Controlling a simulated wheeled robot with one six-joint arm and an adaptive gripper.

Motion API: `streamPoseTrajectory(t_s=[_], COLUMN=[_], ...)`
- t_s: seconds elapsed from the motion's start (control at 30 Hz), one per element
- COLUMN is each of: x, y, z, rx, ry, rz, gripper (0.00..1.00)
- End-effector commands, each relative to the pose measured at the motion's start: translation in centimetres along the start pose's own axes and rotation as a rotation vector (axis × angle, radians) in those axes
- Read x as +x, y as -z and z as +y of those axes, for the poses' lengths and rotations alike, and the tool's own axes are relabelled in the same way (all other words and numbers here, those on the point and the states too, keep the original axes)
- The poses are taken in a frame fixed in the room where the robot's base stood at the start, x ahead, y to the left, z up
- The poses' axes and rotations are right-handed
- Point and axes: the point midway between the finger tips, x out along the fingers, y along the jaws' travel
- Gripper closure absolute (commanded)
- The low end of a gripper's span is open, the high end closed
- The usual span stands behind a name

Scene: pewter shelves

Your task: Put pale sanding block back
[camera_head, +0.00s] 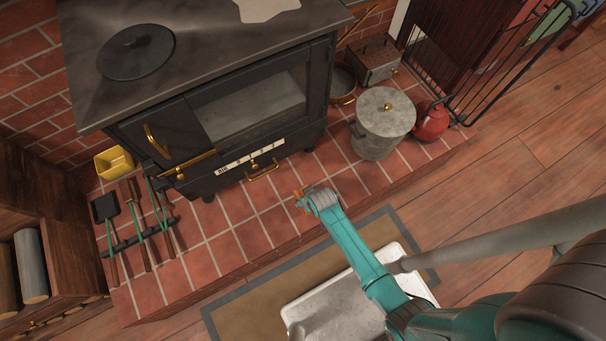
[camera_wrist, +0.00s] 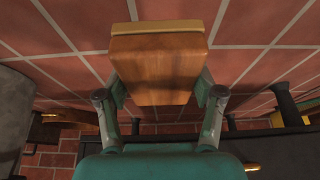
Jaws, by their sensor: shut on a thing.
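My gripper (camera_head: 305,199) is over the red brick tile hearth in front of the stove. In the wrist view my gripper (camera_wrist: 160,92) is shut on a block (camera_wrist: 156,72), taken to be the sanding block. The block has an orange-brown wooden face and a paler tan strip along one edge. It sits between both fingers, with tiles behind it. In the head view only a small orange bit of the block (camera_head: 299,194) shows at the fingertips. I cannot tell whether it touches the tiles.
The black stove (camera_head: 220,110) stands behind the hearth (camera_head: 215,222). Fire tools (camera_head: 140,238) and a yellow container (camera_head: 113,162) are left. A grey lidded pot (camera_head: 383,125) and red kettle (camera_head: 431,120) are right. A pale tray (camera_head: 290,312) lies on the mat (camera_head: 240,318). Tiles left of my gripper are clear.

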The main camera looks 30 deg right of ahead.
Motion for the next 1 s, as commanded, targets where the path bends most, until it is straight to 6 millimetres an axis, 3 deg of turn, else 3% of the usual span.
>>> streamPoseTrajectory(t_s=[0.1, 0.6, 1.0], x=[1.7, 5.9, 6.3], y=[-0.6, -2.4, -2.5], z=[0.0, 0.1, 0.1], rx=[0.000, 0.000, 0.000], ry=[0.000, 0.000, 0.000], rz=[-0.001, 0.000, 0.001], gripper=[0.66, 0.66, 0.66])
